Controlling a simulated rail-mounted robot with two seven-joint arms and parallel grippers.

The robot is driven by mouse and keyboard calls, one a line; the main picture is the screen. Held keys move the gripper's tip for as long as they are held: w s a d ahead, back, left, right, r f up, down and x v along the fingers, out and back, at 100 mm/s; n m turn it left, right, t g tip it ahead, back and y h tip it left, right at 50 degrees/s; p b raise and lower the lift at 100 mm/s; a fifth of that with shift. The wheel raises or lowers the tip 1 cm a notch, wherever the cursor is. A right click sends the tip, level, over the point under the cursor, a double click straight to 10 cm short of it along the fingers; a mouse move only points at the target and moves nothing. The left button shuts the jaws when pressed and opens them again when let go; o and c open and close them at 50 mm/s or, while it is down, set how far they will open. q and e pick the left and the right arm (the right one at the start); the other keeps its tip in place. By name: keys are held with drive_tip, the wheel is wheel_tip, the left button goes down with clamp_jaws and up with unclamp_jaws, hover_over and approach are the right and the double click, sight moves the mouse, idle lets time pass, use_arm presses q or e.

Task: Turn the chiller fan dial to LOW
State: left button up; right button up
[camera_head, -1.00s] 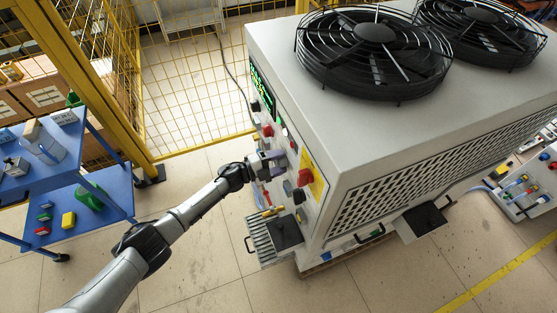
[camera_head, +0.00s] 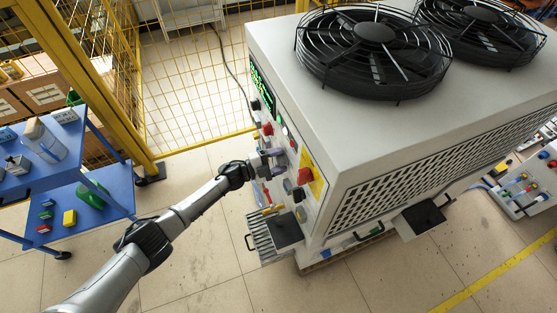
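The chiller (camera_head: 310,95) is a large pale grey cabinet with two black fans on top. Its control panel is on the left face, seen at a steep angle. The panel carries a green-lit display (camera_head: 261,85), a red knob (camera_head: 267,129), a red switch on a yellow plate (camera_head: 305,176) and black knobs (camera_head: 299,195). My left gripper (camera_head: 274,160) is at the middle of the panel, its fingers reaching to the panel face. The fan dial is not clearly readable; the gripper may cover it. Finger spacing is too small to tell. My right gripper is not in view.
A grey slatted shelf with a black pad (camera_head: 285,231) juts out below the panel. A blue cart (camera_head: 90,200) with bottles and small boxes stands at the left. Yellow fence posts (camera_head: 90,80) rise behind.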

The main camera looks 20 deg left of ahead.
use_arm(q)
drive_tip(key=shift+o, duration=1.1)
drive_tip(key=shift+a, duration=0.1)
drive_tip(key=p+v, duration=0.1)
drive_tip(key=v, duration=1.2)
drive_tip(key=shift+s+a, duration=0.2)
drive_tip(key=shift+s, duration=0.05)
